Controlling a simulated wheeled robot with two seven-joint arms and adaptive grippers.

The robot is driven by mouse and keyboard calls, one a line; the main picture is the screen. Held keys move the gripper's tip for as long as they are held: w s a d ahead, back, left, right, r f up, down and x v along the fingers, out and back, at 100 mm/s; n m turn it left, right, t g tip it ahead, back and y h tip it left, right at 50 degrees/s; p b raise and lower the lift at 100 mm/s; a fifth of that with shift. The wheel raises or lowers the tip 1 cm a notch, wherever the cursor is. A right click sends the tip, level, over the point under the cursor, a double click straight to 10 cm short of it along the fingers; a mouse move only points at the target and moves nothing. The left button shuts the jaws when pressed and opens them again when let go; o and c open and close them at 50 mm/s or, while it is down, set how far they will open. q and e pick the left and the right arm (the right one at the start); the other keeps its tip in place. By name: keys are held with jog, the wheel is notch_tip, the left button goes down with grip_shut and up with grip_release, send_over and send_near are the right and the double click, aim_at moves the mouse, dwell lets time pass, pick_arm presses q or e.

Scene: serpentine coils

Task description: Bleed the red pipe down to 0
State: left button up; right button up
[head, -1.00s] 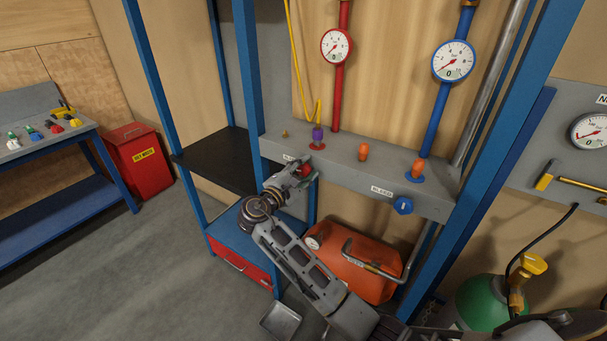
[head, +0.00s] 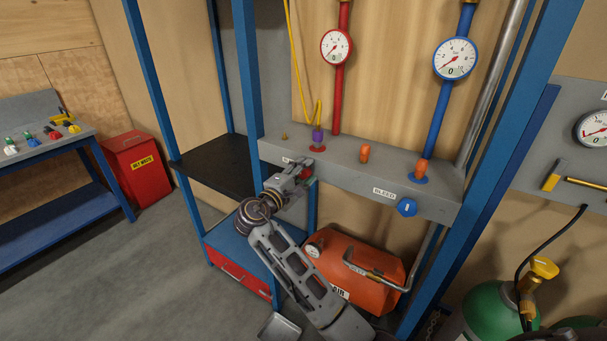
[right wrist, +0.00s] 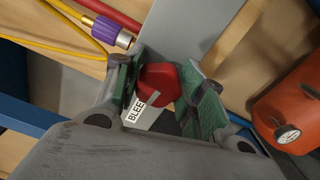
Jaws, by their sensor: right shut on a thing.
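The red pipe (head: 337,105) runs down the wooden panel to the grey manifold and carries a white red-rimmed gauge (head: 336,47). A 0 shows low on the gauge face; the needle is too small to read surely. The red bleed knob (right wrist: 159,85) is on the manifold's front, beside a BLEED label (right wrist: 138,108) partly hidden by my gripper. My right gripper (head: 303,173) is at this knob. In the right wrist view its green-padded fingers (right wrist: 160,88) stand on both sides of the knob and hold it. My left gripper is not in view.
A blue knob (head: 406,207) sits to the right on the manifold (head: 340,170), below the blue pipe (head: 437,120). A purple fitting (head: 318,134) with a yellow hose is above the red knob. An orange tank (head: 365,280) stands below. Blue frame posts flank the manifold.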

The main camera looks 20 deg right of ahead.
jog(key=shift+f, duration=0.1)
jog(key=o, duration=1)
jog(key=shift+s+a, duration=0.1)
jog(key=shift+v, duration=3.65)
